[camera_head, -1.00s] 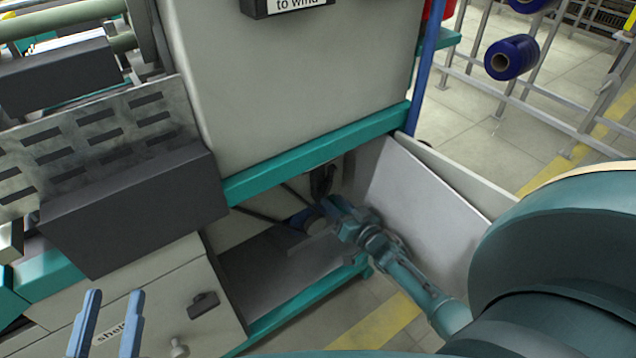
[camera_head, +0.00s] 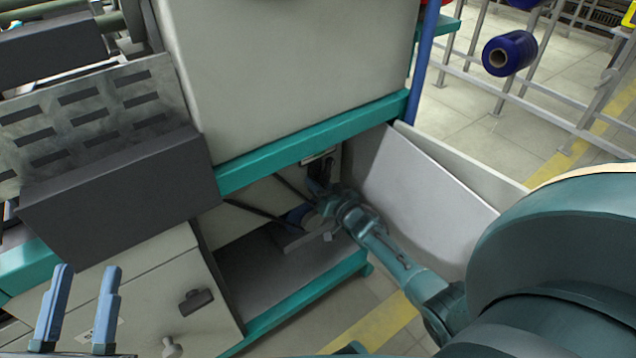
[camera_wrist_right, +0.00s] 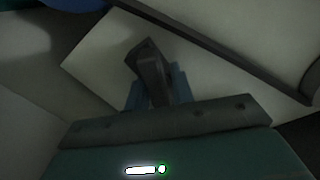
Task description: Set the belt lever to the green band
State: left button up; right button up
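The belt lever (camera_wrist_right: 150,72) is a dark, flat-sided handle in the right wrist view. The blue fingers of my right gripper (camera_wrist_right: 157,88) lie close on both sides of it and appear shut on it. In the head view my right gripper (camera_head: 320,192) reaches into the open bay under the machine's cabinet, where a dark upright part (camera_head: 320,168) stands at its tips. The green band cannot be made out in either view. My left gripper (camera_head: 84,272) is open and empty at the lower left, in front of the machine.
A teal frame rail (camera_head: 310,146) runs above the bay. A pale panel (camera_head: 425,190) stands right of my right forearm. Dark belts cross the bay, above a grey floor plate (camera_head: 265,270). A dark box (camera_head: 120,205) juts out at the left. A blue bobbin (camera_head: 510,53) hangs at the back right.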

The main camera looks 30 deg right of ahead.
grip_shut()
jog(key=n, duration=0.4)
jog(key=shift+n, duration=0.3)
jog(key=shift+o, duration=1.6)
grip_release()
jog(key=shift+s, duration=0.1)
